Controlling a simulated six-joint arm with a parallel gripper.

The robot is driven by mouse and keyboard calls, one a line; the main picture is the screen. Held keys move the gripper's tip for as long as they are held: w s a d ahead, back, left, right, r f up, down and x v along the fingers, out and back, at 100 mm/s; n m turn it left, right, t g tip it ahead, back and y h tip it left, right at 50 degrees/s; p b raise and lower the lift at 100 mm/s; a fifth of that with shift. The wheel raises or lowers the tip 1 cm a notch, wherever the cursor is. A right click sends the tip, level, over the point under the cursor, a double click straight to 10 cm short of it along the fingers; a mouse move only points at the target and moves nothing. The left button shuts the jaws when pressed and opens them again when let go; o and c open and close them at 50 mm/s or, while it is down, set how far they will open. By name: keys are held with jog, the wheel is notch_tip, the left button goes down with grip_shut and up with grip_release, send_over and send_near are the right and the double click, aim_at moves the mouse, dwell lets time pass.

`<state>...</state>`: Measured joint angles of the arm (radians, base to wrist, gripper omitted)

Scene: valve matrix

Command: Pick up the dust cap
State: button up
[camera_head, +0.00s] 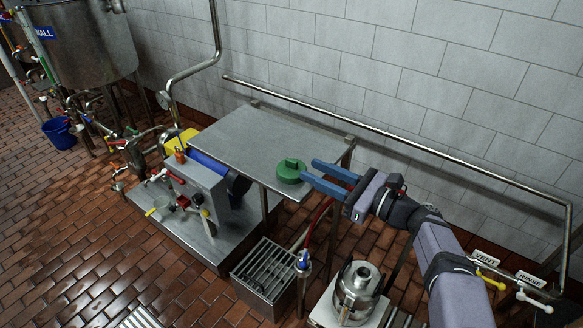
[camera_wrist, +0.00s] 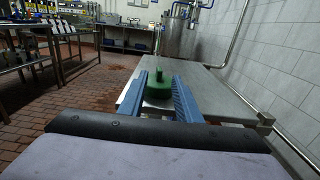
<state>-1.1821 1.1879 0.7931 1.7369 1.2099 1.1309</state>
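The green dust cap (camera_head: 290,171) is a round disc with a raised grip on top. It sits near the front right corner of the steel table (camera_head: 262,135). In the wrist view the cap (camera_wrist: 158,86) shows straight ahead, between and just beyond the blue fingers. My gripper (camera_head: 322,178) comes from the right at about tabletop height, with its two blue fingers spread apart. In the wrist view the gripper (camera_wrist: 160,97) is open with its fingertips at the cap's near sides. I cannot tell whether they touch it.
A grey pump unit (camera_head: 197,190) stands left of the table. A drain box (camera_head: 264,277) and a steel canister (camera_head: 357,290) are below in front. A wall pipe (camera_head: 400,150) runs behind my arm. The rest of the tabletop is clear.

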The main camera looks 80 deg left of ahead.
aim_at(297, 163)
jog(key=shift+p+x, duration=0.55)
jog(key=shift+x, duration=2.05)
jog(key=shift+d+r, duration=0.1)
grip_shut()
